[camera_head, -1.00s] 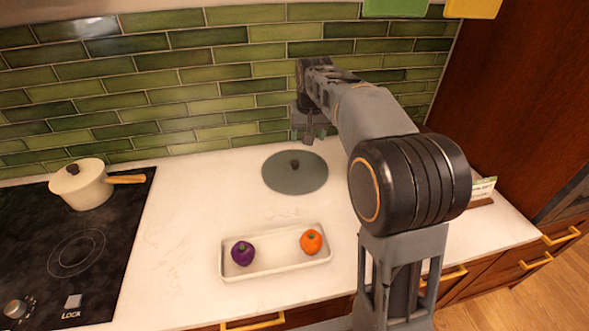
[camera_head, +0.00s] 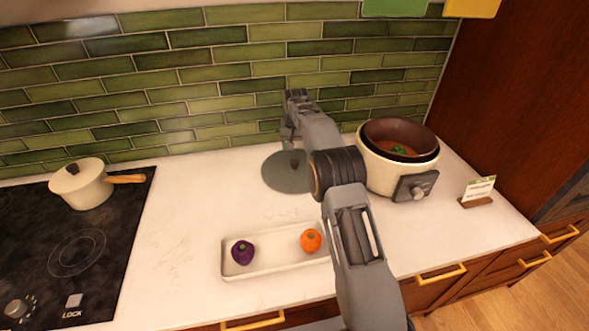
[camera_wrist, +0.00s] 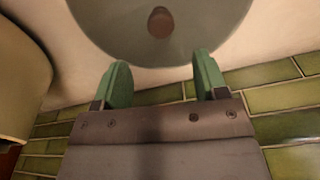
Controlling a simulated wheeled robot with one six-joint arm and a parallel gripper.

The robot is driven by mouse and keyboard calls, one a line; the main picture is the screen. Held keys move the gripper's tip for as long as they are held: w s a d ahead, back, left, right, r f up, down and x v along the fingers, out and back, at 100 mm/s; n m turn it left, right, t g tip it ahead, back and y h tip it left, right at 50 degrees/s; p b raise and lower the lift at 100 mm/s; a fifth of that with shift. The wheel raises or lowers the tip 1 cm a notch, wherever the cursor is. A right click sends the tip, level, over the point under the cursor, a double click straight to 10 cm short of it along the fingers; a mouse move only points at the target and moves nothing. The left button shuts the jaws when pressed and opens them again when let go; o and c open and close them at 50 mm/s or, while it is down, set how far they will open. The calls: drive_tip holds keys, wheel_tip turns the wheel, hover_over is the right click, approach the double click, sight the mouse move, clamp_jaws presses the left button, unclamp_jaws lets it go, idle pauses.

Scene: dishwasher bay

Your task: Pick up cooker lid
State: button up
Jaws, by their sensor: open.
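The cooker lid (camera_head: 279,172) is a round grey-green disc with a dark knob, lying flat on the white counter near the tiled wall. My arm covers its right part in the head view. In the wrist view the lid (camera_wrist: 110,30) fills the top, with its brown knob (camera_wrist: 160,22) near the middle. My gripper (camera_head: 290,136) is above the back of the lid. In the wrist view its green fingers (camera_wrist: 162,78) are apart and empty, and the knob lies beyond the fingertips, roughly centred between them.
An open cream cooker (camera_head: 376,175) with food in its dark bowl stands right of the lid. A white tray (camera_head: 275,268) holds a purple and an orange vegetable in front. A cream pot (camera_head: 84,188) sits on the black stove at left. A small card (camera_head: 479,188) stands far right.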

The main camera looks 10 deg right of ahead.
sight(294, 161)
drive_tip(key=f, duration=0.3)
drive_tip(key=shift+w+f, duration=0.2)
drive_tip(key=shift+f, duration=0.1)
drive_tip(key=shift+w+f+p, duration=0.15)
drive_tip(key=shift+f+p, duration=0.85)
drive_tip(key=shift+f, duration=1.7)
drive_tip(key=shift+c, duration=0.2)
drive_tip(key=shift+r, duration=0.1)
clamp_jaws()
